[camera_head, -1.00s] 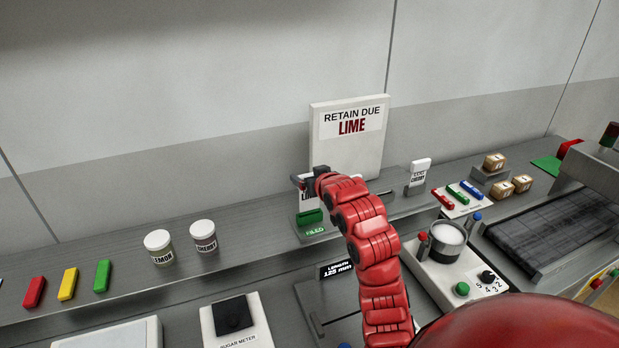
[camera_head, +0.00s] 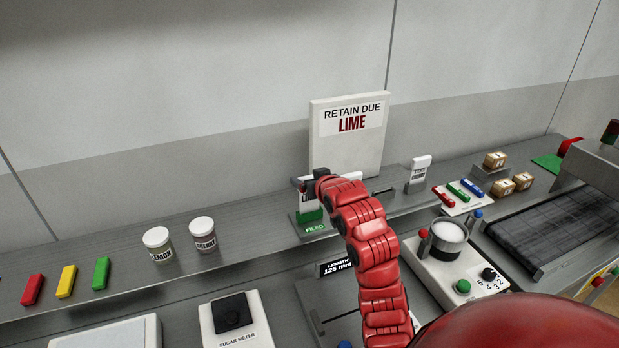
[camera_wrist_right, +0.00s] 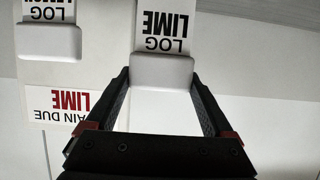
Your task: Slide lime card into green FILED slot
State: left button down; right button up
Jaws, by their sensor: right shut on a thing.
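My right gripper (camera_head: 318,174) is shut on the white top of the lime card (camera_head: 304,190). The wrist view shows this grip between both fingers, with "LIME LOG" upside down on the card (camera_wrist_right: 164,28). In the head view the card is directly above or at the green FILED slot (camera_head: 313,217) on the shelf. Its lower edge meets the green part in the picture, but I cannot tell whether it is inside. My fingers hide part of the card. My left gripper is out of view.
The "RETAIN DUE LIME" board (camera_head: 348,135) stands behind my gripper. A white piece (camera_head: 352,175) shows just right of my gripper. Another card (camera_head: 420,170) stands further right. Lemon (camera_head: 158,244) and cherry (camera_head: 203,234) jars stand left, with free shelf between jars and slot.

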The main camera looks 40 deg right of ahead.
aim_at(306, 205)
jog(key=shift+f+b, duration=0.7)
jog(key=shift+f, duration=0.55)
jog(key=o, duration=1.1)
jog(key=shift+s+r, duration=0.1)
